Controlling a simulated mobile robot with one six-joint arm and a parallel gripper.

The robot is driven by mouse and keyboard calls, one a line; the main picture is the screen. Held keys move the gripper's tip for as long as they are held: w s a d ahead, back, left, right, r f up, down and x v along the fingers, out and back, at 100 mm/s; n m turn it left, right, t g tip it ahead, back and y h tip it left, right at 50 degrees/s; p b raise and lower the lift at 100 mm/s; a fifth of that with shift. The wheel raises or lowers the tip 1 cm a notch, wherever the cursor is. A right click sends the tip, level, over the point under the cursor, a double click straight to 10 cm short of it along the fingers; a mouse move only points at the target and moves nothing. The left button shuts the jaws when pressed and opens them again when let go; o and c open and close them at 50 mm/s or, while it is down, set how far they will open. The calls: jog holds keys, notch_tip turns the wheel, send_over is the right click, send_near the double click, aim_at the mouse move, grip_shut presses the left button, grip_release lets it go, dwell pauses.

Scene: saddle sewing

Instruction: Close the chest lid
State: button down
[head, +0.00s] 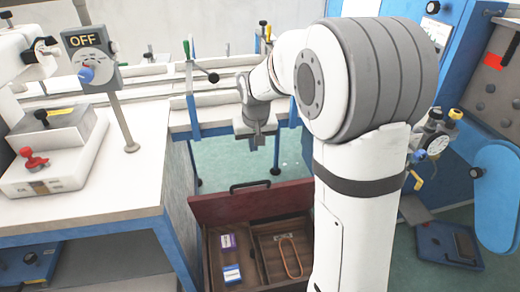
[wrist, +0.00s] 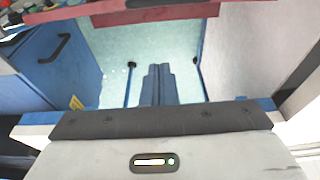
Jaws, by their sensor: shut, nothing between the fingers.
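The chest (head: 207,262) stands open on the floor at the bottom middle of the head view. Its dark red lid (head: 222,208) is raised at the far side, with a black handle (head: 250,185) on its top edge. My arm hides the right part of the chest and lid. My gripper (head: 257,142) is shut and empty, pointing down beyond the lid and apart from it. In the wrist view, my shut fingers (wrist: 158,84) point toward the green floor, and part of the lid (wrist: 190,14) with its handle (wrist: 148,3) crosses the top.
Inside the chest are a purple-and-white box (head: 229,242), a blue-and-white box (head: 232,274) and an orange loop-shaped item (head: 290,257). A white workbench (head: 125,185) stands close on the left. A blue-legged table (head: 185,115) is behind my gripper. Blue machinery (head: 460,60) stands at right.

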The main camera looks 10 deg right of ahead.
jog(key=b, duration=0.1)
send_over(255, 189)
jog(key=w, duration=0.4)
notch_tip(255, 189, down, 9)
jog(key=s, duration=0.3)
jog(key=shift+d+f, duration=0.1)
jog(key=shift+f, duration=0.25)
jog(key=shift+s+f, duration=0.3)
jog(key=shift+s, duration=0.2)
